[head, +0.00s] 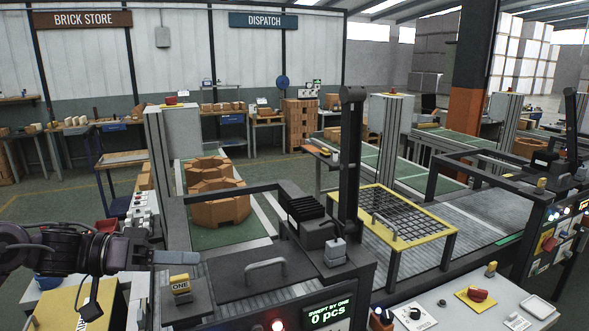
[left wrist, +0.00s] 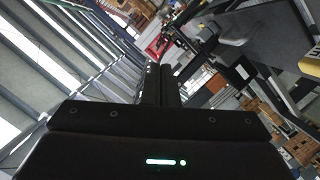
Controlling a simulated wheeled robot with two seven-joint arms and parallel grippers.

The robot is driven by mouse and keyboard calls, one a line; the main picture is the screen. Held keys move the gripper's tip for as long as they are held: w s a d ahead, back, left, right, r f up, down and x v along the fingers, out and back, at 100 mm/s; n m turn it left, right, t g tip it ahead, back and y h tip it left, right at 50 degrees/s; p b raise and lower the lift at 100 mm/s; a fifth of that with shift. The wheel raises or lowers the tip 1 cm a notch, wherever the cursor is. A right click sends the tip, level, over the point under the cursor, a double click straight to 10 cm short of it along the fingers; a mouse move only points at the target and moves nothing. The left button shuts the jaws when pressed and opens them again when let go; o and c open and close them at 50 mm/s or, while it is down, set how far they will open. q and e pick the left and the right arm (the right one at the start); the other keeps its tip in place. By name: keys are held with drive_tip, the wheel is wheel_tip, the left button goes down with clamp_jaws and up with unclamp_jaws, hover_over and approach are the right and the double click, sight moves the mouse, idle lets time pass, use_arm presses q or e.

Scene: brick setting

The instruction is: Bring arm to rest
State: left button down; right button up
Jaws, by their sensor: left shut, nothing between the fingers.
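My left arm comes in from the left edge in the head view. Its gripper (head: 162,257) is held level above the left end of the workstation, pointing right. In the left wrist view the two dark fingers (left wrist: 160,85) lie together, shut with nothing between them. A yellow-topped block marked ONE (head: 180,288) stands on the workstation just below and right of the gripper, apart from it. My right gripper is not in view.
A dark machine with a grey handle (head: 266,270) and a counter reading 0 pcs (head: 327,312) stands in front. A yellow-framed mesh (head: 392,215) lies right of a black post (head: 348,165). Brown bricks (head: 217,200) are stacked behind. A white panel (head: 455,305) bears several controls.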

use_arm(q)
drive_tip(key=w+d+f+n+t+y, duration=0.1)
drive_tip(key=d+f+t+y, duration=0.3)
drive_tip(key=f, duration=0.5)
drive_tip(key=w+d+f+n+t+y, duration=0.1)
drive_tip(key=d+f+t+y, duration=0.25)
drive_tip(key=f, duration=0.45)
drive_tip(key=s+a+f+n+g+y, duration=0.1)
drive_tip(key=s+a+f+g+y, duration=0.25)
drive_tip(key=s, duration=0.35)
drive_tip(key=s+a+f+n+g+y, duration=0.1)
drive_tip(key=s+a+f+g+y, duration=0.1)
drive_tip(key=s+f, duration=0.45)
drive_tip(key=s+a+f+n+g+y, duration=0.1)
drive_tip(key=s+a+f+g+y, duration=0.15)
drive_tip(key=s, duration=0.65)
wheel_tip(320, 180, down, 32)
drive_tip(key=s+f+g+b, duration=0.1)
drive_tip(key=b, duration=0.2)
drive_tip(key=s+a+f+b, duration=0.1)
drive_tip(key=s+a+f, duration=0.1)
drive_tip(key=s+f, duration=0.8)
drive_tip(key=s+a+f+g+b, duration=0.1)
drive_tip(key=s+f, duration=0.9)
drive_tip(key=f, duration=0.1)
drive_tip(key=shift+a, duration=0.4)
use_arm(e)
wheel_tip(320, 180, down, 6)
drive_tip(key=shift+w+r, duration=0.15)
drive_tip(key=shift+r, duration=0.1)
